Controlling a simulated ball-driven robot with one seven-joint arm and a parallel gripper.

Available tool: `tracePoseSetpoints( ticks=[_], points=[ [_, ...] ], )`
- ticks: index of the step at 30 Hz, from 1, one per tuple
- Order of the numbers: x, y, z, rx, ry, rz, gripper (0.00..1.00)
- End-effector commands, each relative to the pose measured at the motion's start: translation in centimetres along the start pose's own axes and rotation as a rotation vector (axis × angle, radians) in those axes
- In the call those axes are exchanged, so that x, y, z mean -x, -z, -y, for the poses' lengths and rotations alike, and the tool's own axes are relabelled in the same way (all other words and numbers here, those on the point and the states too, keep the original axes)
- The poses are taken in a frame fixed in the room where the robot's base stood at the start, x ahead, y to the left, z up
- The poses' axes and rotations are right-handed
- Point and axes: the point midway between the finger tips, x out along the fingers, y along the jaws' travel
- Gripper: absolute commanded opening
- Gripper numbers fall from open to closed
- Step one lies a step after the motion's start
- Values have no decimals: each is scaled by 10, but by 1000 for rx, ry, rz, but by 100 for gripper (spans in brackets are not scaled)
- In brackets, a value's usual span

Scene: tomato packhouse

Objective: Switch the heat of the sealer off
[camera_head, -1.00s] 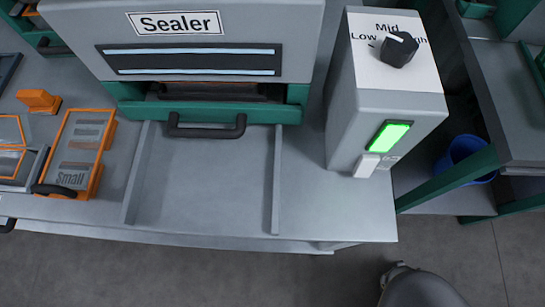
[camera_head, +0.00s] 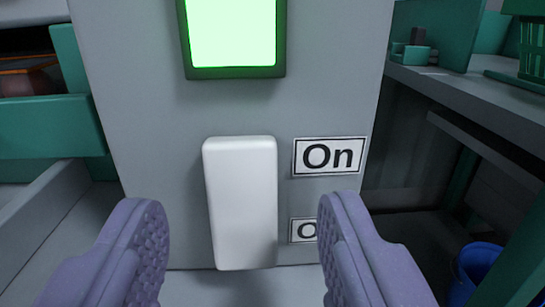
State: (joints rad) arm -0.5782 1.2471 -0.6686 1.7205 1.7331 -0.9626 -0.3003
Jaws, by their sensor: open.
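The sealer's grey control box (camera_head: 120,110) fills the middle of the view. A green lamp (camera_head: 232,32) is lit at its top. Below it is a white switch lever (camera_head: 241,203). An "On" label (camera_head: 329,157) sits to its right near its upper part. A second label (camera_head: 303,230) lies below, partly hidden behind my right finger; only an "O" is readable. My gripper (camera_head: 240,240) is open, its two purple fingers on either side of the lever in the picture. I cannot tell whether they touch anything.
A green-edged part of the sealer (camera_head: 50,128) and a grey rail are at the left. A shelf (camera_head: 470,90) with green items stands at the right. A blue bucket (camera_head: 475,268) is at the lower right under it.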

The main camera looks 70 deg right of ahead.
Motion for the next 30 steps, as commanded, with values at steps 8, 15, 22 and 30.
tracePoseSetpoints(
  ticks=[8,15,22,30],
  points=[
    [-16,0,0,0,1,1,55],
    [-16,0,0,-1,1,1,35],
    [-16,0,1,-1,2,-1,0],
    [-15,-13,1,1,1,-177,0]
  ],
)
